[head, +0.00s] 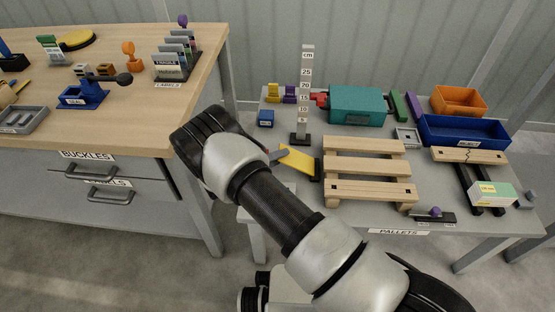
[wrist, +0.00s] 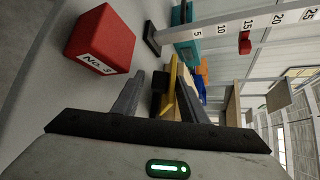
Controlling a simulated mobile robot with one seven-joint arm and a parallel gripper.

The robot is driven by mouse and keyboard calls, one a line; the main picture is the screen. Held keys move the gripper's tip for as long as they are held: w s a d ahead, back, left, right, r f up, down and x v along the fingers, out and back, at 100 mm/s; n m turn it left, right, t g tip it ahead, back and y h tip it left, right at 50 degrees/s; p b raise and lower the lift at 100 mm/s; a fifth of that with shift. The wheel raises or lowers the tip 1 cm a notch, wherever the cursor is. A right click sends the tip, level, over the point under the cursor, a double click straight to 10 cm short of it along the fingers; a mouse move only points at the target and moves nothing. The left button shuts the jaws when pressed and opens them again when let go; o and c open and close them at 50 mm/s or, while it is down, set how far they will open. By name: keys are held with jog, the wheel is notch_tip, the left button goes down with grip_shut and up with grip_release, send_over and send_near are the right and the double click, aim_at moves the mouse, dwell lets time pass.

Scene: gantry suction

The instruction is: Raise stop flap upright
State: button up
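The stop flap is a yellow plate (head: 297,159) on a dark mount (head: 317,169) at the left end of the wooden pallet. It looks tilted, not upright. In the wrist view the yellow flap (wrist: 172,75) shows nearly edge-on between my finger tips, closer to the right finger. My gripper (head: 279,156) is at the flap's left side in the head view. In the wrist view my gripper (wrist: 160,95) has its fingers apart, with a gap beside the flap. I cannot tell whether a finger touches it. My arm hides part of the table's left end.
The slatted pallet (head: 368,144) lies right of the flap. A measuring post (head: 305,95) stands behind it. A red block marked No. 3 (wrist: 100,42) is close to my gripper in the wrist view. A teal case (head: 357,104) and blue bin (head: 465,131) stand behind.

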jog(key=shift+d, duration=0.1)
jog(key=shift+f, duration=0.1)
grip_shut()
